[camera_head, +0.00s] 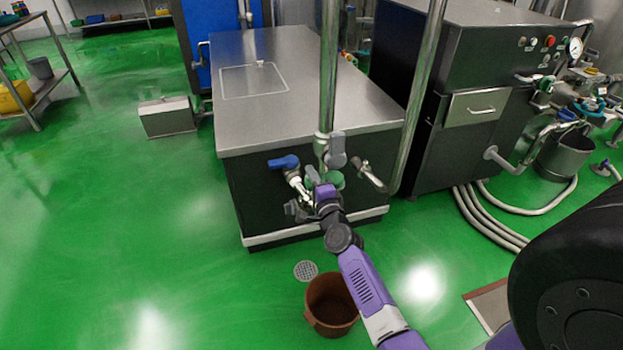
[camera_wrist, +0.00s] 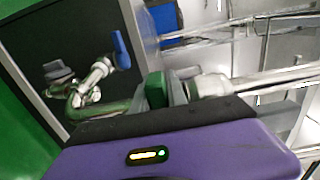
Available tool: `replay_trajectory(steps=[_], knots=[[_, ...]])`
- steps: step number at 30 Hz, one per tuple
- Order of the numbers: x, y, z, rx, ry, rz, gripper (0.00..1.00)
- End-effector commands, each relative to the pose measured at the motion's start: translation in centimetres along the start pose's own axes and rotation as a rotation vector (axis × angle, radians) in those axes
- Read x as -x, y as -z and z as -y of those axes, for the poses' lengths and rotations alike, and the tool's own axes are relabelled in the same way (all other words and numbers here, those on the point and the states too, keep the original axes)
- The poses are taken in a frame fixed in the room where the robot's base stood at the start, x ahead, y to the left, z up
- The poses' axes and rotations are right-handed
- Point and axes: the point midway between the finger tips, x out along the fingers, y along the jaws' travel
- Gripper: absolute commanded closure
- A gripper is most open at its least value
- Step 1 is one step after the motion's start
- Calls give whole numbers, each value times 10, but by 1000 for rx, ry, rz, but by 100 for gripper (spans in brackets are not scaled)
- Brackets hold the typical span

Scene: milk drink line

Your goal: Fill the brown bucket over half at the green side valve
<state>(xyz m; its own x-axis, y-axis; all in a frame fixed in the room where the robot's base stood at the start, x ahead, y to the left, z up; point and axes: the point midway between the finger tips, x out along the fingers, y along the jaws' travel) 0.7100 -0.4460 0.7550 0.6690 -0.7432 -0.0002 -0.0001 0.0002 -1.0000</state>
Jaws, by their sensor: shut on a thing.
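The green side valve (camera_head: 337,181) is on the pipework at the front of a steel tank. Its green handle (camera_wrist: 157,90) also shows in the wrist view. My gripper (camera_head: 318,188) is at this valve, shut on the green handle; its fingertips are mostly hidden. The brown bucket (camera_head: 318,319) stands upright on the floor in front of the tank, beside my arm and below the valve area. Its inside looks dark; I cannot tell any liquid level or see a stream. The bucket does not show in the wrist view.
A blue-handled valve (camera_head: 284,162) sits left of my gripper, and a grey lever (camera_head: 336,150) is just above it. A vertical steel pipe (camera_head: 328,80) rises behind. A floor drain (camera_head: 306,270) lies by the bucket.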

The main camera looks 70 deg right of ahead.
Motion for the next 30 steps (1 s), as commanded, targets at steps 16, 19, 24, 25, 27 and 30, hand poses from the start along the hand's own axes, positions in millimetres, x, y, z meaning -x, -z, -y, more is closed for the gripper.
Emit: replay_trajectory(steps=[16, 19, 24, 25, 27, 30], knots=[[15, -5, -8, 1, 2, 232, 100], [18, -6, -7, 2, 2, 280, 100], [22, -7, -5, 2, 1, 356, 100], [23, -7, -5, 1, 1, 368, 100], [25, -7, -5, 1, -1, 395, 100], [27, -7, -4, 1, -1, 431, 100]])
